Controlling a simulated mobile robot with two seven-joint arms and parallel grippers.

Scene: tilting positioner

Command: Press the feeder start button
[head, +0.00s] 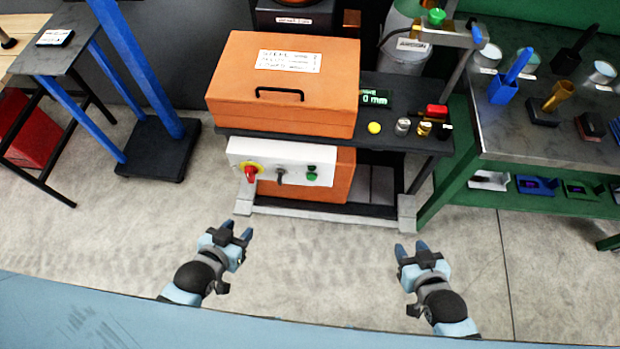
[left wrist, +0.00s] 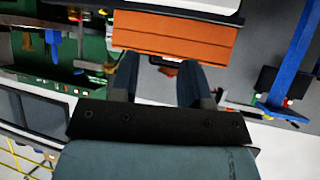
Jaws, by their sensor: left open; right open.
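A white control panel (head: 235,157) is on the front of the orange machine below the bench top. It carries a red knob (head: 251,173) on a yellow disc, a dark selector switch (head: 280,175) and a green button (head: 311,176) with a dark part above it. No readable label tells which button is the feeder start. My left gripper (head: 238,231) is open and empty, below and in front of the panel. In the left wrist view its two fingers (left wrist: 158,75) stand apart with nothing between them. My right gripper (head: 411,248) is open and empty, lower right of the panel.
An orange case (head: 285,110) with a black handle sits on the dark bench (head: 405,95). A yellow button (head: 374,127) and several small knobs are beside it. A green-framed bench (head: 470,150) stands right, a blue-legged stand (head: 155,150) left. The floor before the machine is clear.

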